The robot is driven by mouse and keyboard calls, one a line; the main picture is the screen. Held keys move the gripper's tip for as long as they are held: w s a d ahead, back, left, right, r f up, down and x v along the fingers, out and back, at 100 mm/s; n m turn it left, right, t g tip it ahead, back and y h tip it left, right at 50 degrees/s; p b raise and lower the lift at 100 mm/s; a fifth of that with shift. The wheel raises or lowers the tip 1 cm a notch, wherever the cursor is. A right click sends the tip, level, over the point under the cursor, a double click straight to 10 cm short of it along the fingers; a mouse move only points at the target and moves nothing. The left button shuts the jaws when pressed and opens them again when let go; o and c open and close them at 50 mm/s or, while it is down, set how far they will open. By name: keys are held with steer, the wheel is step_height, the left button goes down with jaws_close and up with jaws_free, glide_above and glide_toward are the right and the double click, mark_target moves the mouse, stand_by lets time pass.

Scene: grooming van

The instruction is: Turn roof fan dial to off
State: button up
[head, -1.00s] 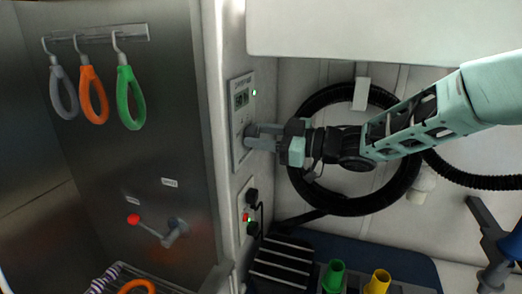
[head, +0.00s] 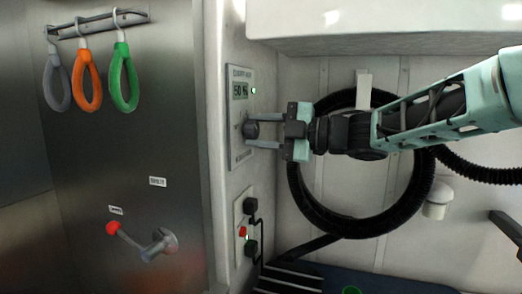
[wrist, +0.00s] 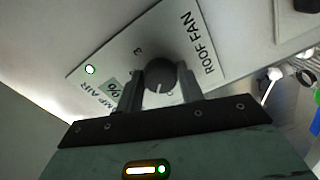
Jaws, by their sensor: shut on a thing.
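The roof fan dial is a dark round knob (head: 251,130) on a pale upright panel (head: 240,156), below a small green display. In the wrist view the knob (wrist: 161,74) sits beside the words ROOF FAN, and its white pointer line faces the gripper side. A "3" shows at its left; another mark near the pointer is partly hidden. My gripper (head: 252,130) reaches the panel from the right, with one finger above the knob and one below. In the wrist view its fingers (wrist: 160,80) flank the knob, shut on it.
Grey, orange and green loops (head: 122,82) hang at left, above a red-tipped lever (head: 112,228). A coiled black hose (head: 300,205) hangs behind my arm.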

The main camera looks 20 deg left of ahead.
steer(key=n+b, duration=0.3)
steer(key=shift+f, duration=0.25)
steer(key=shift+r+n+b, duration=0.15)
steer(key=shift+n+b, duration=1.05)
steer(key=shift+n, duration=0.1)
steer(key=o, duration=1)
steer(key=shift+r, duration=0.1)
steer(key=shift+d, duration=0.1)
steer(key=d+b, duration=0.1)
steer(key=d, duration=0.4)
steer(key=d+b, duration=0.1)
steer(key=d, duration=0.5)
steer(key=d+b, duration=0.1)
steer(key=d, duration=0.5)
steer(key=shift+w+d, duration=0.1)
steer(key=shift+w, duration=0.2)
